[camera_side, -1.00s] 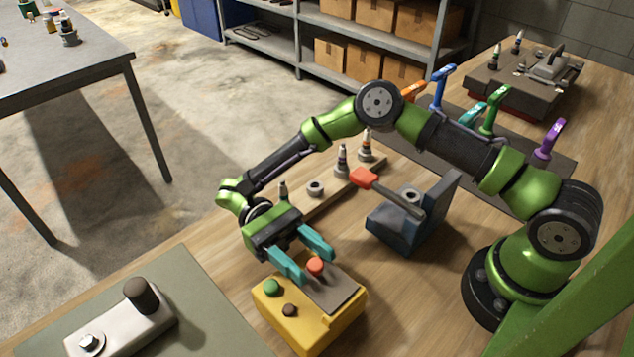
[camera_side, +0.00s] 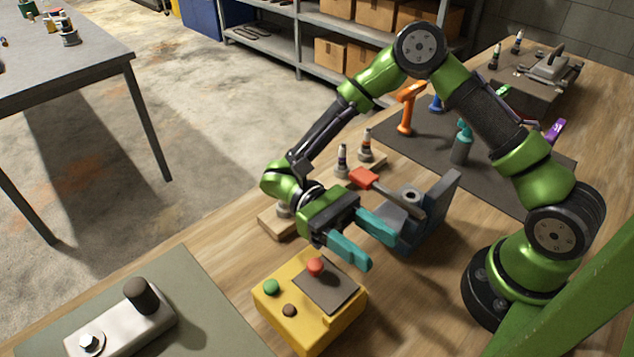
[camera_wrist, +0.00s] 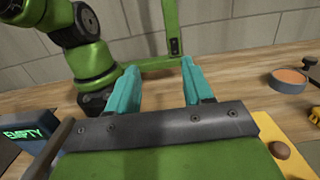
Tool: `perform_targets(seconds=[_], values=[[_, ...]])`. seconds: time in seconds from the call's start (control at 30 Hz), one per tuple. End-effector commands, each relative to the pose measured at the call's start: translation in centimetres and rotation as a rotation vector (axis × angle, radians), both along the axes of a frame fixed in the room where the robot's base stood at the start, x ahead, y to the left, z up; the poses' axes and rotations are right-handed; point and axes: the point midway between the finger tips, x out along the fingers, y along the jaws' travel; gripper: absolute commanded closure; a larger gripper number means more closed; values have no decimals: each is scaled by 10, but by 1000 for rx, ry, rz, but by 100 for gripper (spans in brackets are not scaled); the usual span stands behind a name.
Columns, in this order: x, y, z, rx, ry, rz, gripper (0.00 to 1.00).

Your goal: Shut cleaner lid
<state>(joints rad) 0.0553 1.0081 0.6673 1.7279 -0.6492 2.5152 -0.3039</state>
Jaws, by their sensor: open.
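A yellow box (camera_side: 285,325) stands at the front. A dark flat plate (camera_side: 325,288) lies on its top with a red knob (camera_side: 315,266) at the plate's edge. Green and brown buttons are beside it. A blue-grey box (camera_side: 425,235) with an upright back panel and a red-ended lever (camera_side: 363,178) stands behind to the right. I cannot tell for certain which part is the cleaner lid. My gripper (camera_side: 376,252) is open and empty, above and behind the yellow box, its fingers partly hiding the blue-grey box. Its fingers also show apart in the wrist view (camera_wrist: 159,68).
In the wrist view a dark box (camera_wrist: 30,130) reads "EMPTY", and a round dish (camera_wrist: 288,82) is at the right. Spark plugs (camera_side: 342,160) stand on a wooden rack. Coloured-handled tools (camera_side: 406,105) stand on a dark mat. A grey block (camera_side: 125,325) sits at front left.

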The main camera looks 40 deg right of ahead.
Motion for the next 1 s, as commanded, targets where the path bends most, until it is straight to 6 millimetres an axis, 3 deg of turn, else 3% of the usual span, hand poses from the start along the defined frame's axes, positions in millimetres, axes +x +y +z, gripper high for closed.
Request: perform_targets(seconds=[0.2, 0.4, 0.83, 1.0], values=[[-31, -30, 4, -1, -1, -2, 49], [-47, -45, 6, 1, 0, -1, 49], [-51, -49, 6, 1, -3, 0, 49], [-52, -55, 6, -17, -121, -9, 49]])
